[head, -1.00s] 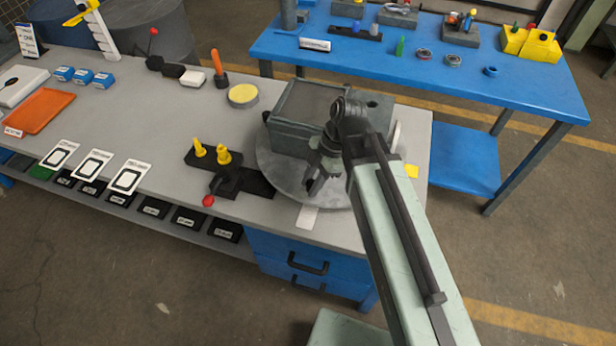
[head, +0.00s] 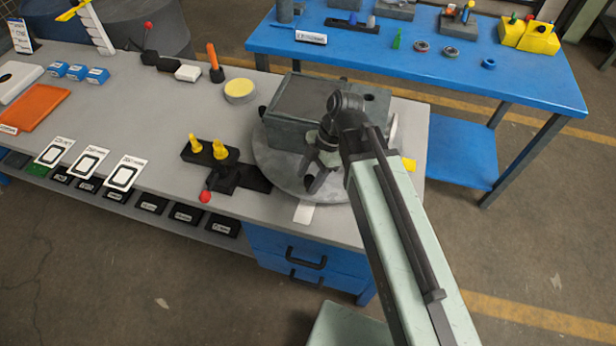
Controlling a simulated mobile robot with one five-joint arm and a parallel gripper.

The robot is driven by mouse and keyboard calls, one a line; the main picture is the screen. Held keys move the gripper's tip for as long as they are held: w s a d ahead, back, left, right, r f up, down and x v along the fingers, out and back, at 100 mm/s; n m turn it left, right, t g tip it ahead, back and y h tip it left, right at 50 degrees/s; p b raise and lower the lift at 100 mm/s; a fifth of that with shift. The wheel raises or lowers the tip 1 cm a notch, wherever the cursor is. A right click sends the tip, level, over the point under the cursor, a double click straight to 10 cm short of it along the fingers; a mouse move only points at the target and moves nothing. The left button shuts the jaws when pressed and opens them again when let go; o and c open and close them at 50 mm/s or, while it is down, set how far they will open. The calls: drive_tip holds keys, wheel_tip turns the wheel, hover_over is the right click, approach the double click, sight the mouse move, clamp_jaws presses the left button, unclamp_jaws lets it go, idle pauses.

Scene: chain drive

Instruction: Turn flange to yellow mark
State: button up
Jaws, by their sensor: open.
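A large round grey plate (head: 268,162), which looks like the flange, lies flat on the grey bench under a box-shaped grey housing (head: 300,108). A small yellow patch (head: 409,164), likely the yellow mark, shows on the bench at the plate's right, just beyond my arm. A white tag (head: 304,212) lies at the plate's front edge. My gripper (head: 314,177) is open, pointing down over the front part of the plate, close to the housing's front side. I cannot tell whether its fingers touch anything. My arm hides the plate's right part.
A black fixture (head: 240,177) with yellow knobs (head: 220,150) and a red ball-ended lever (head: 205,196) stands just left of the plate. A yellow-topped round (head: 240,88) sits behind. A blue table (head: 420,70) with parts stands farther back.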

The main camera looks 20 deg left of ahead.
drive_tip(key=p+v, duration=0.7)
drive_tip(key=shift+r, duration=0.35)
drive_tip(key=shift+w, duration=0.15)
drive_tip(key=shift+f, duration=0.1)
